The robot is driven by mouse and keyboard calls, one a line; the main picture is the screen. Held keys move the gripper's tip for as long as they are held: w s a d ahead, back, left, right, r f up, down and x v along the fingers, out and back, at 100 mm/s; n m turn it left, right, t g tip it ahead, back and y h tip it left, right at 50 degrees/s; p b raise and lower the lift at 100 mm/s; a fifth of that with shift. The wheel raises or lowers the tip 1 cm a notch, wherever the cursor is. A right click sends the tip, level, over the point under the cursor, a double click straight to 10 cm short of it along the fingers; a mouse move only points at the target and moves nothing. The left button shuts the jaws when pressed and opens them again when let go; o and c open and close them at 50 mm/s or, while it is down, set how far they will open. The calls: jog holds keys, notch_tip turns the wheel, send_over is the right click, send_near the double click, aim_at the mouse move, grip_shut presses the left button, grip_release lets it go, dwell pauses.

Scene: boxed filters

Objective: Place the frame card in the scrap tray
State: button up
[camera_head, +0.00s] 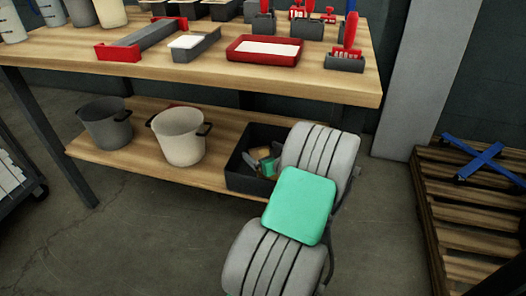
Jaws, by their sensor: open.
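I cannot tell for sure which thing is the frame card. A red tray (240,57) on the bench top has a flat white piece (268,47) in it. To its left, a small dark grey holder (208,46) has a pale piece (186,42) on top. A black open bin (236,178) on the lower shelf contains several mixed pieces in green, tan and grey; it may be the scrap tray. My arm, grey with a green pad, stands in front and covers the bin's right side. My gripper is not visible.
The wooden bench (310,80) has several red and dark grey holders along its back and right. A grey bucket (106,125) and a cream bucket (180,138) stand on the lower shelf (140,163). A wooden pallet (470,215) with a blue cross lies right. Floor between is clear.

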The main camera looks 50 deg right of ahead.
jog(key=r+p+v, duration=0.1)
jog(key=p+v, duration=0.4)
jog(key=v, duration=0.7)
jog(key=w+a+n+g+y, duration=0.35)
jog(key=w+a, duration=0.25)
jog(key=a, duration=0.6)
jog(key=w+a+n+g+y, duration=0.2)
jog(key=w+a+g+y, duration=0.3)
jog(key=a, duration=0.6)
jog(key=s+a+r+g+h, duration=0.1)
jog(key=s+a, duration=0.3)
jog(key=a, duration=0.4)
jog(key=s+a+r+m+g+h, duration=0.1)
jog(key=s+a+r+g+h, duration=0.1)
jog(key=a, duration=0.7)
jog(key=s+r, duration=0.1)
jog(key=s, duration=0.1)
jog(key=shift+s+a+r+b, duration=0.2)
jog(key=shift+s+b, duration=0.1)
jog(key=shift+s, duration=0.1)
